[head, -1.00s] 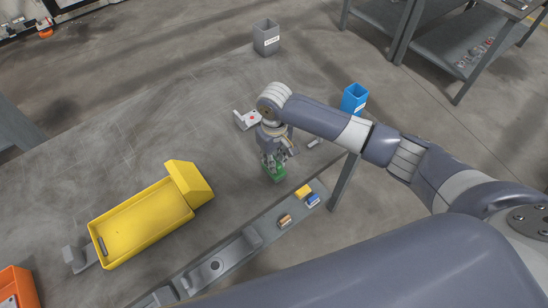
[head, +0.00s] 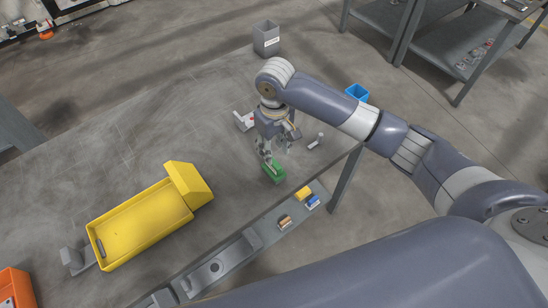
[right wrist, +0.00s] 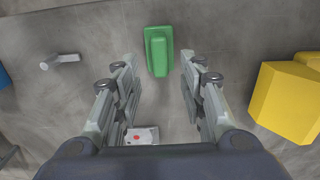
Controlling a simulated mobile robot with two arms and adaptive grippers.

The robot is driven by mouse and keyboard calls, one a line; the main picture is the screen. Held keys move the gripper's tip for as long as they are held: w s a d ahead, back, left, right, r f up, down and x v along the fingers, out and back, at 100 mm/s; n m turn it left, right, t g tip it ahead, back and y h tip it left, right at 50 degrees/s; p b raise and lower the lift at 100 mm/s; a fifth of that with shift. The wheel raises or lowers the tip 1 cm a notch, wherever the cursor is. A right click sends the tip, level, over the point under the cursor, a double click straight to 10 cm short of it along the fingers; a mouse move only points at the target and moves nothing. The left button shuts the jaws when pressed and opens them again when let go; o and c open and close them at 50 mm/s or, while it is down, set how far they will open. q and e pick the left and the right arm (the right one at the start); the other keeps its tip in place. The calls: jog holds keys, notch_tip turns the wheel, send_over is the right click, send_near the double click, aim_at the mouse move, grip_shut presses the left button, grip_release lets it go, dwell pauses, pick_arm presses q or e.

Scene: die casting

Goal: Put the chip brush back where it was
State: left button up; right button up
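The green block with a raised grip (head: 273,173), which looks like the chip brush, lies on the grey table near its front edge. It also shows at the top middle of the right wrist view (right wrist: 158,52). My right gripper (head: 266,157) is just above and behind it, pointing down. In the right wrist view my right gripper (right wrist: 158,72) has its fingers spread wide with nothing between the pads; the green block is beyond the fingertips. My left gripper is not in view.
A grey rail (head: 235,257) along the front edge holds small yellow (head: 303,193), blue (head: 312,202) and tan (head: 285,221) pieces. A yellow tray (head: 140,226) is left. A white piece with a red spot (head: 243,121) and a grey knobbed piece (head: 316,141) lie near the gripper.

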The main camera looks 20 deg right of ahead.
aim_at(274, 162)
notch_tip(274, 162, up, 6)
jog(key=shift+f, duration=0.1)
dwell(0.5)
